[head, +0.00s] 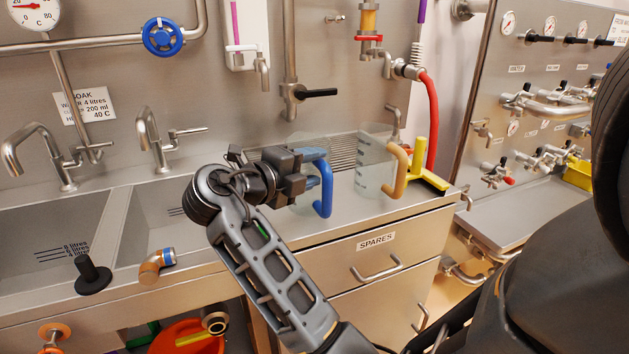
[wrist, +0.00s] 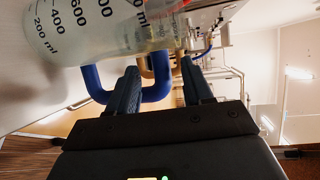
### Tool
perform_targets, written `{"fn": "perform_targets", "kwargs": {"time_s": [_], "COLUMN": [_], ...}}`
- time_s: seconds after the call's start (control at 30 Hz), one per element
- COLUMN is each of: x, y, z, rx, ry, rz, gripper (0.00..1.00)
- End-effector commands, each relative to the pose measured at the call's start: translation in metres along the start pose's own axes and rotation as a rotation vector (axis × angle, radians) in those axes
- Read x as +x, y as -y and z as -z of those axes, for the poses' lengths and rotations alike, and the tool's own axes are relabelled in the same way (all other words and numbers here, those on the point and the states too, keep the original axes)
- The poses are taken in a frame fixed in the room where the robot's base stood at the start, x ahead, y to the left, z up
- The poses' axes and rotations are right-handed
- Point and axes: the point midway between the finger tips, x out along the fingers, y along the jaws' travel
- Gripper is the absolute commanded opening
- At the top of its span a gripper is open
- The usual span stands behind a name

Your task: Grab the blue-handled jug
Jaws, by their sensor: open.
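The blue-handled jug is clear plastic, upright on the steel counter. In the head view its body (head: 308,146) is partly hidden behind my gripper (head: 308,168), and its blue handle (head: 323,192) faces the counter's front. In the wrist view the jug (wrist: 95,28) shows black millilitre marks, sideways. My gripper (wrist: 160,82) is open, with its two dark fingers apart at the blue handle (wrist: 154,92). One bar of the handle shows between the fingers, and the left finger covers part of the loop. I cannot tell whether either finger touches it.
A second clear jug (head: 374,160) with a tan handle stands just right. A yellow tool (head: 428,180) and red hose (head: 431,120) are beyond it. Sinks with taps (head: 155,140) lie left; a black plug (head: 92,274) and copper elbow (head: 156,264) sit at the front edge.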

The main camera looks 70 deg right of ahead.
Motion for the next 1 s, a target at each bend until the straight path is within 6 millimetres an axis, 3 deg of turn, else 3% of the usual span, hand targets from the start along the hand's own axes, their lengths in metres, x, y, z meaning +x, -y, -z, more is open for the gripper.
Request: {"fn": "perform_targets", "kwargs": {"time_s": [0.3, 0.6, 1.0], "x": [0.042, 0.047, 0.047], "y": [0.003, 0.002, 0.002], "z": [0.003, 0.003, 0.003], "rx": [-0.001, 0.0, 0.0], "ry": [-0.003, 0.0, 0.0], "rz": [0.0, 0.0, 0.0], "gripper": [0.51, 0.51, 0.13]}}
